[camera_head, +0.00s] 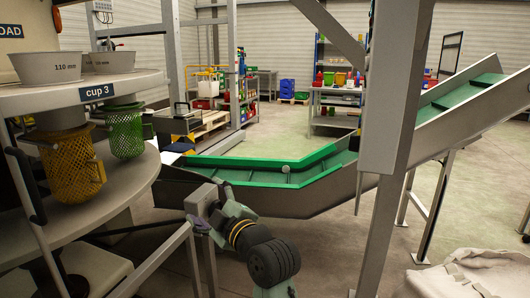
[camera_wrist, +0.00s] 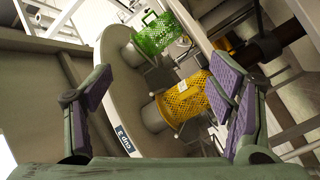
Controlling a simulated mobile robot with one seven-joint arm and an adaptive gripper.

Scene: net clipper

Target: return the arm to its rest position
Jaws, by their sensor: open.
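My arm (camera_head: 265,255) reaches up from the bottom middle of the head view. Its wrist end is in front of the conveyor's lower left part, right of the round machine; the finger detail is too small to read there. In the wrist view my gripper (camera_wrist: 160,82) has its two purple-padded fingers spread wide, with nothing held between them. Beyond the fingers hang a yellow net (camera_wrist: 185,100) and a green net (camera_wrist: 157,34), apart from the fingers. In the head view the yellow net (camera_head: 72,165) and green net (camera_head: 124,134) hang under the cup 3 rim.
A grey conveyor with a green belt (camera_head: 265,182) runs behind my arm and rises right. A steel post (camera_head: 388,150) stands right of the arm. A thin grey rail (camera_head: 155,262) slants close on its left. A pale sack (camera_head: 470,273) lies lower right.

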